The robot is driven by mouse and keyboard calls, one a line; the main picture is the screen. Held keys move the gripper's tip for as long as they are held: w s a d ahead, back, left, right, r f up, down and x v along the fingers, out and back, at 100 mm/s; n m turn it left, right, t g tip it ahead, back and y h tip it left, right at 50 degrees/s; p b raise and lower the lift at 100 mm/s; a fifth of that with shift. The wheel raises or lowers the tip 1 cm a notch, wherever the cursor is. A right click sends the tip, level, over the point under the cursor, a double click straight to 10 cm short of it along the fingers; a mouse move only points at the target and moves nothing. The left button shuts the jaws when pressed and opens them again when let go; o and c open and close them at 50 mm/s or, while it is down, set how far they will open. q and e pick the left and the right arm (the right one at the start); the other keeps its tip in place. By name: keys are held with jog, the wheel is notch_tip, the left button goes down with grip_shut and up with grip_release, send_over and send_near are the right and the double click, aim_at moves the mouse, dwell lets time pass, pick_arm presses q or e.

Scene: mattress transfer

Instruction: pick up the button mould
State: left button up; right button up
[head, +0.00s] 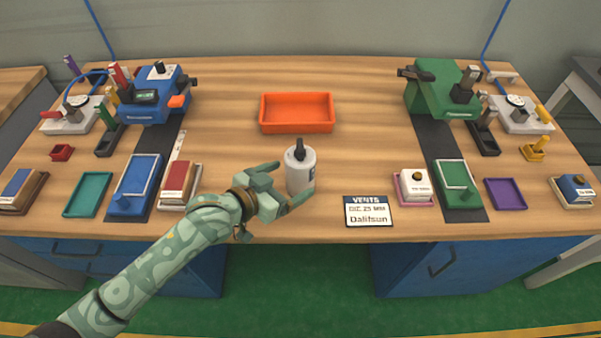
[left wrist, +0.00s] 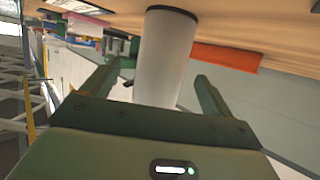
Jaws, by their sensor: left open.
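My left gripper (head: 291,182) is open at the front middle of the table. Its fingers are on either side of a white cylindrical bottle (head: 301,171) with a dark nozzle, which stands upright. In the left wrist view the white bottle (left wrist: 163,55) shows between the two open fingers (left wrist: 152,82), with gaps seen beside it. I cannot tell for sure which thing is the button mould. A white block with a small knob (head: 415,186) sits on a pink tray right of the sign, and a blue-and-white block (head: 576,189) sits at the far right. My right gripper is out of view.
An orange tray (head: 297,113) lies behind the bottle. A red-topped block (head: 180,185), a blue pad (head: 136,185) and a teal tray (head: 88,195) are at left. A green pad (head: 457,184) and purple tray (head: 506,194) are at right.

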aim_at(290, 180)
pick_arm(q)
jog(key=b+x, duration=0.2)
jog(key=x, duration=0.2)
jog(key=shift+w+f, duration=0.15)
jog(key=shift+f, duration=0.05)
jog(key=shift+w+d, duration=0.3)
jog(key=shift+w, duration=0.05)
jog(key=shift+r, duration=0.15)
jog(key=c, duration=1.5)
